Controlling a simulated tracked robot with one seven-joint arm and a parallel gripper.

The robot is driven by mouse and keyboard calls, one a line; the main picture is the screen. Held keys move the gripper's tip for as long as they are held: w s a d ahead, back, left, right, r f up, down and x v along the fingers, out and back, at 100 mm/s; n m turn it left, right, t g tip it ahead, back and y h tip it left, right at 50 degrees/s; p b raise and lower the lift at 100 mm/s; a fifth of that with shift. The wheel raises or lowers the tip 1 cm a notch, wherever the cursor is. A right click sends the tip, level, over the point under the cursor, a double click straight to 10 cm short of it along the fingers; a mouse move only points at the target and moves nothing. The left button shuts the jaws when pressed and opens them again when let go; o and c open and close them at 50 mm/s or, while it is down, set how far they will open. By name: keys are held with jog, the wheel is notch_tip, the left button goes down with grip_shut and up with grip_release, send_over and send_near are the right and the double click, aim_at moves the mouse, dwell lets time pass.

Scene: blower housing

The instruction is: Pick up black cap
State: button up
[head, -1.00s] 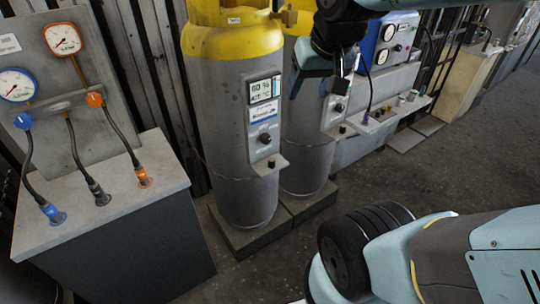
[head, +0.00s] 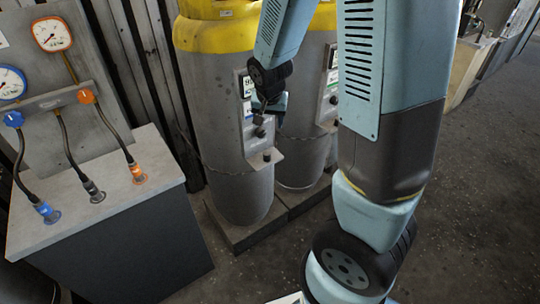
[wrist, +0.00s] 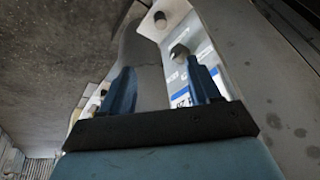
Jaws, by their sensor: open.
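A small black cap (head: 267,157) sits on the little grey shelf (head: 262,162) at the bottom of the front cylinder's panel in the head view. A dark knob (head: 259,132) is on the panel above it. My gripper (head: 264,110) is in front of this panel, above the cap and apart from it, partly hiding the panel. In the wrist view my gripper (wrist: 162,68) has its two blue fingers apart with nothing between them. Beyond the fingertips a dark round piece (wrist: 160,19), probably the cap, and a second knob (wrist: 179,51) show.
The front yellow-topped grey cylinder (head: 222,120) stands on a low plinth (head: 238,232), with a second cylinder (head: 303,150) behind it to the right. A bench (head: 100,190) with gauges and hoses stands at the left. Floor is free in front.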

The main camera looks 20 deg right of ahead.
jog(key=h, duration=0.1)
send_near(266, 152)
jog(key=shift+m, duration=0.3)
jog(key=shift+x, duration=5.1)
jog(key=shift+c, duration=0.4)
jog(key=shift+r, duration=0.1)
jog(key=c, duration=1)
jog(key=shift+w, duration=0.1)
jog(key=shift+c, duration=0.2)
